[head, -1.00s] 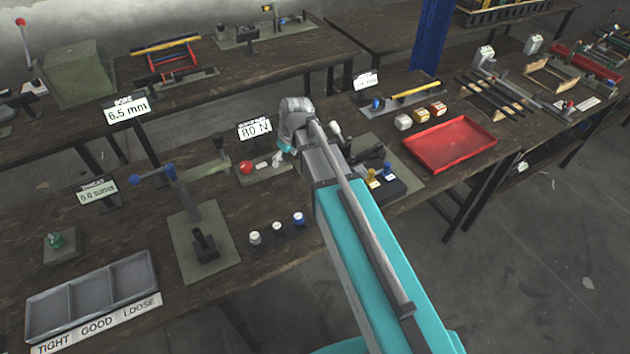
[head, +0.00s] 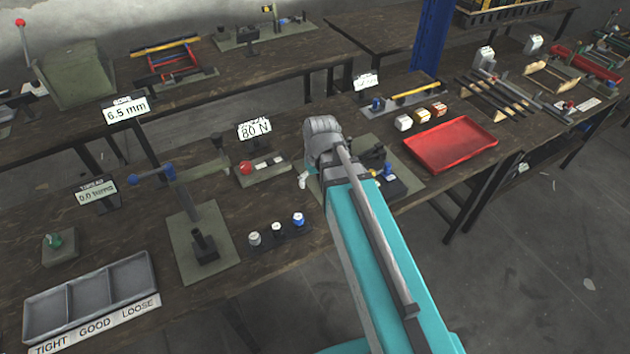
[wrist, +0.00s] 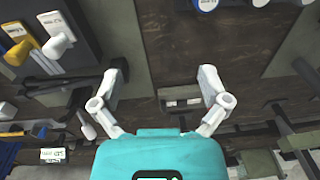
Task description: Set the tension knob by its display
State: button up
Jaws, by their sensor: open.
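One display (head: 254,129) on the bench reads 80 N; its small heading is too blurred to read for sure. Below it sits a plate (head: 265,170) with a red round knob (head: 246,167) at its left end and a pale strip beside it. I cannot tell for sure whether this is the tension knob. My gripper (wrist: 160,75) is open, with bare bench between its two white fingers and nothing held. In the head view, my arm hides most of it; a white finger shows just right of the red knob's plate.
Other displays read 6.5 mm (head: 126,109) and 0.0 turns (head: 96,191). Three small caps (head: 277,226) stand in front. Right of my gripper are a dark block with levers (head: 395,183) and a red tray (head: 450,145). A grey sorting tray (head: 140,268) lies at front left.

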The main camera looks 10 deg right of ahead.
dwell(0.4)
notch_tip(320, 180, up, 3)
jog(key=n+p, duration=0.4)
jog(key=n, duration=1)
send_over(245, 165)
jog(key=shift+r+g+h, duration=0.2)
jog(key=shift+g+h, duration=0.1)
jog(key=shift+h, duration=0.1)
jog(key=shift+f+b, duration=0.2)
jog(key=shift+b, duration=0.25)
notch_tip(245, 165, down, 13)
jog(key=b, duration=1.3)
jog(key=shift+f, duration=0.2)
